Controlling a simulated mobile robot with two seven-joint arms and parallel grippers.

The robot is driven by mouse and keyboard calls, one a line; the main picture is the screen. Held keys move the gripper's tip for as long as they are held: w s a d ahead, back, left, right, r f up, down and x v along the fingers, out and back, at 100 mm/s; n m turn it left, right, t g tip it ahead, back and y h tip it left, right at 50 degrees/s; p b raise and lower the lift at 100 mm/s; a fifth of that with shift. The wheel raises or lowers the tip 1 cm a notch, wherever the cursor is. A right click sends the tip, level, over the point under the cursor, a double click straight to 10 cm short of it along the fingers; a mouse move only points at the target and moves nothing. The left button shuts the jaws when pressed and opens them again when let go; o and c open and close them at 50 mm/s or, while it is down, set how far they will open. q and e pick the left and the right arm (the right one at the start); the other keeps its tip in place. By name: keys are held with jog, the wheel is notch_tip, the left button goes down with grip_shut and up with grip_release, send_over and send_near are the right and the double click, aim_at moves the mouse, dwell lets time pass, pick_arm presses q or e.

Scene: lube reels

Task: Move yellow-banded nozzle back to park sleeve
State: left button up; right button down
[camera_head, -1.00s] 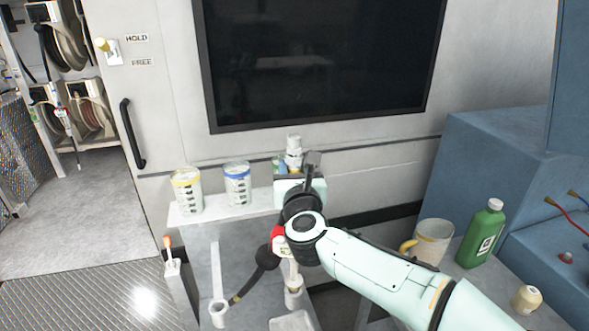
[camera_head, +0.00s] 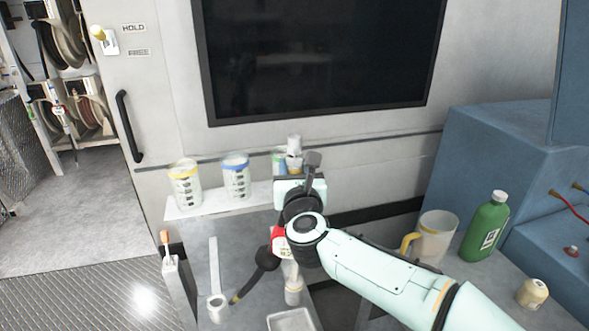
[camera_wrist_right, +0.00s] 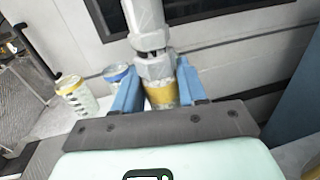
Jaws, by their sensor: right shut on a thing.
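My right gripper (camera_wrist_right: 160,92) is shut on the yellow-banded nozzle (camera_wrist_right: 161,96), with its two blue fingers on either side of the yellow band. The nozzle's grey-white body rises above the fingers in the right wrist view. In the head view its pale upper part (camera_head: 294,146) shows just behind my right gripper (camera_head: 300,186), over the back shelf; the yellow band is hidden there. A pale ring-topped holder (camera_head: 217,305) stands lower left of the gripper, and a pale cylinder (camera_head: 293,292) is below the wrist. I cannot tell which is the park sleeve. My left gripper is not in view.
A dark screen (camera_head: 315,60) is behind.

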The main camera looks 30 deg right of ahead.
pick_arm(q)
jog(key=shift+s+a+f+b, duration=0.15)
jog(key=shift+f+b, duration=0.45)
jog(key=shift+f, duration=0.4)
pick_arm(e)
jog(key=shift+f, duration=0.45)
jog(key=c, duration=0.5)
grip_release()
jog(key=shift+c, duration=0.2)
jog(key=shift+f, duration=0.2)
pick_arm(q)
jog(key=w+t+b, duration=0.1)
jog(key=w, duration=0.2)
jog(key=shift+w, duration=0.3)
pick_arm(e)
jog(key=v, duration=1.3)
jog(key=shift+s+r, duration=0.2)
jog(key=shift+r, duration=0.1)
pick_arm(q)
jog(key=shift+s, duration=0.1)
pick_arm(e)
jog(key=shift+a, duration=0.15)
